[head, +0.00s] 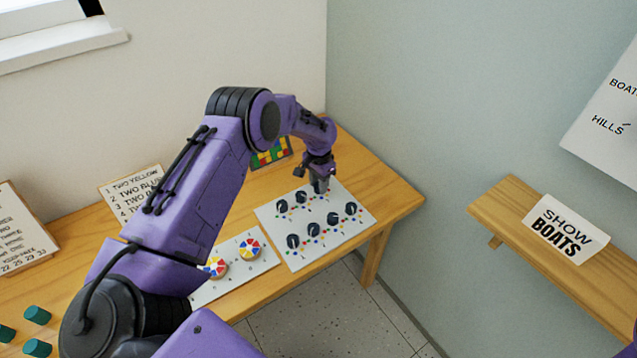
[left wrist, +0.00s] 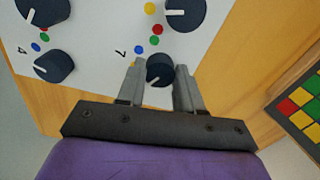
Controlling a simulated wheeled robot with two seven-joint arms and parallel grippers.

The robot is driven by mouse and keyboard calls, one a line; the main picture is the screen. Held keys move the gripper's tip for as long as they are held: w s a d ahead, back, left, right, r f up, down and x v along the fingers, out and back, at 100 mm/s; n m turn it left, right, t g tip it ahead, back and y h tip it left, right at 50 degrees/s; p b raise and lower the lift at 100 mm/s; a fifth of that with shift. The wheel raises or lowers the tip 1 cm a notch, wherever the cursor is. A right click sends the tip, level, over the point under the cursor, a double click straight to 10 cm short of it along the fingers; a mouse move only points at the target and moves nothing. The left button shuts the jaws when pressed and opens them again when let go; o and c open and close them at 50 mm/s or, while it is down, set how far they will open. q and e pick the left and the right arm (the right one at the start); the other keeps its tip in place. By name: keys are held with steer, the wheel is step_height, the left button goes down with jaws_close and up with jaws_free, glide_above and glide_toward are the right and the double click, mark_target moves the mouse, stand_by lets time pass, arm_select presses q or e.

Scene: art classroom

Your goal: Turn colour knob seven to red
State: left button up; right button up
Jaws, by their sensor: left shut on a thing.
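The white knob panel (head: 340,241) lies on the wooden table and carries several black knobs with coloured dots around them. My left gripper (head: 321,188) reaches down on the knob at the right end of the panel's back row. In the left wrist view, its two grey fingers are shut on the sides of this black knob (left wrist: 160,69). A printed 7 (left wrist: 122,51) stands beside it. Blue (left wrist: 138,50) and green (left wrist: 155,40) dots show near the knob. Its pointer is partly hidden, so I cannot tell its colour setting. My right gripper is out of view.
Neighbouring knobs (left wrist: 53,66) stand close by. A second panel with colour wheels (head: 249,249) lies to the left. A shelf with a "SHOW BOATS" card (head: 565,229) is on the right wall.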

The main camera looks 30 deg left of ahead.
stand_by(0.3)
arm_select(q)
steer(key=o, duration=1)
steer(key=shift+w+f, duration=0.1)
steer(key=shift+o, duration=0.2)
step_height(320, 180, up, 10)
steer(key=b, duration=0.2)
steer(key=shift+r, duration=0.25)
